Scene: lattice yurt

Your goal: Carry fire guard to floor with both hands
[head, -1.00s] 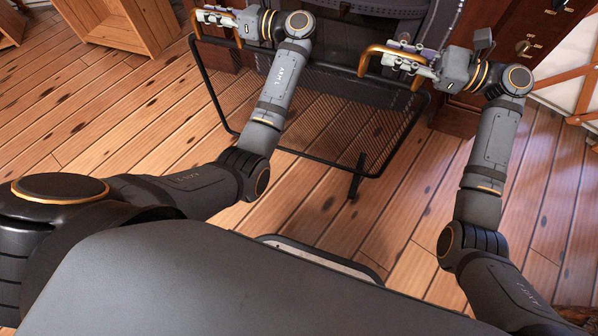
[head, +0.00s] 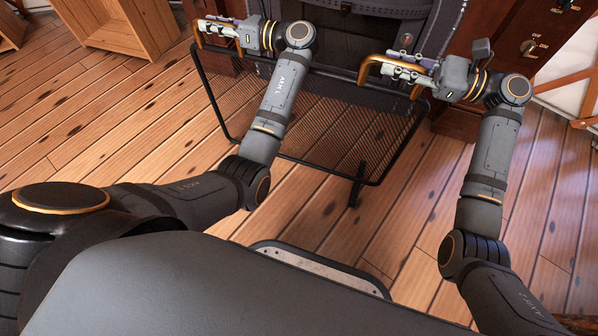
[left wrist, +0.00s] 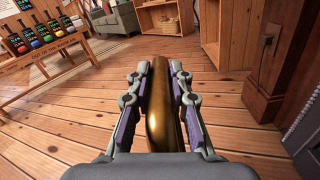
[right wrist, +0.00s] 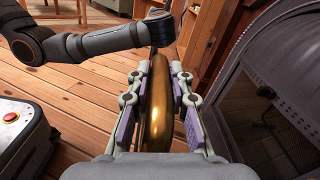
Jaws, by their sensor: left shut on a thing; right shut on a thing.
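The fire guard (head: 330,130) is a dark mesh screen with a black frame, a black foot and two brass handles. It stands upright or slightly tilted in front of the stove; I cannot tell whether its foot (head: 356,186) touches the floor. My left gripper (head: 212,32) is shut on the left brass handle (left wrist: 160,105). My right gripper (head: 398,70) is shut on the right brass handle (right wrist: 157,110). Both wrist views show a handle between the fingers. My left forearm hides part of the mesh.
The dark stove (head: 350,40) is behind the guard, with brown wooden cabinetry (head: 495,45) at the right. An open wooden box (head: 128,28) stands at the upper left. The left wrist view shows a bottle rack (left wrist: 45,45). The plank floor (head: 110,130) is clear at left.

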